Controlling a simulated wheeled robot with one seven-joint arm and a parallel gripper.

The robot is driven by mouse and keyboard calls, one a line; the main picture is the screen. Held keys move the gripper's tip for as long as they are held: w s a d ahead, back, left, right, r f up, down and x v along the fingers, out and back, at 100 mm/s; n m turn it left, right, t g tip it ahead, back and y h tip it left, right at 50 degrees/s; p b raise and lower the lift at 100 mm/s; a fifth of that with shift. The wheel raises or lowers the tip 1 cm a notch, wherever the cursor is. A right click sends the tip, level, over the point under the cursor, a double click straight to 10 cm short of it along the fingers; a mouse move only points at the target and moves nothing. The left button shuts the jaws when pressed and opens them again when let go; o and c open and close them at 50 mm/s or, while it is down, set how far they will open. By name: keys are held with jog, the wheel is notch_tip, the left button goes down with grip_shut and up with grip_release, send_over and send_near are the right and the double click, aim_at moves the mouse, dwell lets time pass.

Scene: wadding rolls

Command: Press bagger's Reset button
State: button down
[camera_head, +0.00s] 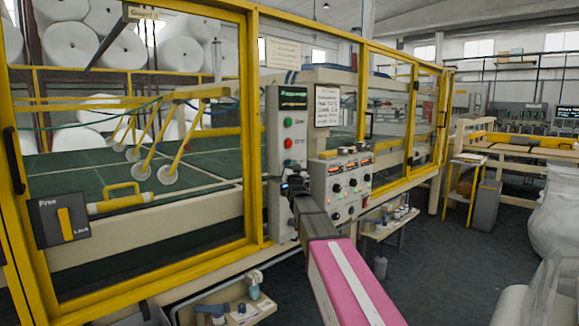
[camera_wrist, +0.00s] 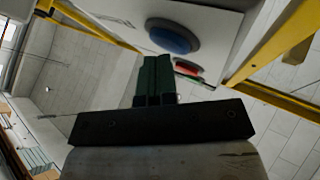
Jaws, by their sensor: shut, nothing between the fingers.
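The bagger's grey control box (camera_head: 287,150) is mounted on the yellow-framed machine, with a small green display, a green button (camera_head: 288,123) and a red button (camera_head: 288,143). In the wrist view a large round blue button (camera_wrist: 172,38) sits on the pale panel, with a red button (camera_wrist: 187,69) beyond it. No Reset label is readable. My gripper (camera_head: 291,187) is at the lower part of the box, hiding part of it. In the wrist view its dark fingers (camera_wrist: 156,62) are together and empty, just below the blue button. I cannot tell whether they touch it.
A second panel with knobs and lit buttons (camera_head: 341,186) stands close to the right of my gripper. Yellow frame posts (camera_head: 250,130) stand left of the box. A low shelf with bottles (camera_head: 390,222) is below. The floor to the right (camera_head: 430,270) is clear up to white bags (camera_head: 555,225).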

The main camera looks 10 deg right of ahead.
jog(key=shift+w+a, duration=0.15)
jog(key=shift+w, duration=0.05)
dwell(0.6)
jog(key=shift+s+d, duration=0.55)
jog(key=shift+s, duration=0.15)
jog(key=s+d, duration=0.1)
jog(key=s, duration=0.1)
jog(key=s+d, duration=0.2)
dwell(0.4)
dwell(0.4)
